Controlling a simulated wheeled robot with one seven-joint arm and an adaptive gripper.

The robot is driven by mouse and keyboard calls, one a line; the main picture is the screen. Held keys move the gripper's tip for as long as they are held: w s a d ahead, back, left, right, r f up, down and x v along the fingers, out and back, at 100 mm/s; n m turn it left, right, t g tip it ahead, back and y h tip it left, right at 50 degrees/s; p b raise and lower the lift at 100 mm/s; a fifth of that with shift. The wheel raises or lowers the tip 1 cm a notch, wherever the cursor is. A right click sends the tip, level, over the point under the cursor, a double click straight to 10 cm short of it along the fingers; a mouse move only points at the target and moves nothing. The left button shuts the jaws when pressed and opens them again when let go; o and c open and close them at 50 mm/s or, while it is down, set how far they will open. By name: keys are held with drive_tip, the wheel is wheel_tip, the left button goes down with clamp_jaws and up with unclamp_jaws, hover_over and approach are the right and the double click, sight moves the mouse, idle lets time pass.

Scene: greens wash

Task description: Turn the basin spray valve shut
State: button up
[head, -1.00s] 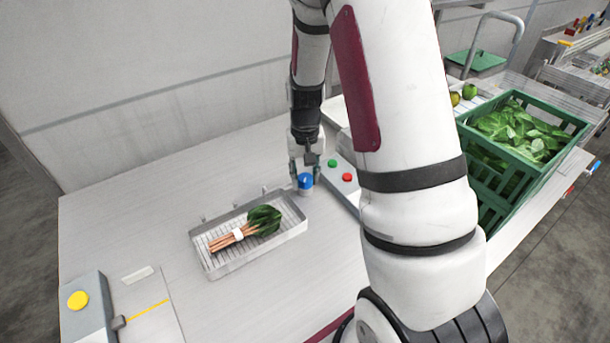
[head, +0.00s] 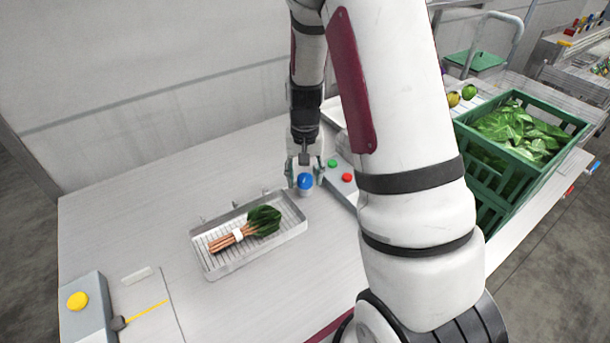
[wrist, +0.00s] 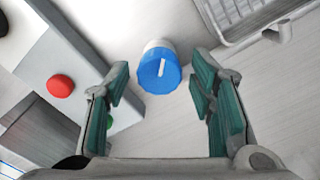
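The spray valve is a blue ribbed knob (head: 305,181) with a white line on top, on a pale round base; it stands on the counter just right of the shallow tray. In the wrist view the knob (wrist: 159,71) lies ahead between the fingers, with its white line running nearly up and down, tilted slightly. My gripper (head: 305,176) points down at the knob. The wrist view shows my gripper (wrist: 162,92) open, its green-padded fingers apart on either side, with a gap between each and the knob. The basin that the valve serves cannot be told for sure.
A shallow tray (head: 228,270) holds a banded bunch of greens (head: 262,222) left of the knob. A grey box with a green button (head: 332,163) and a red button (head: 347,177) stands close on the right. A green crate (head: 545,180) of leaves is farther right.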

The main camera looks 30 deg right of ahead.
sight(305, 178)
wheel_tip(305, 178, up, 12)
idle(0.7)
drive_tip(key=shift+s, duration=0.1)
idle(0.4)
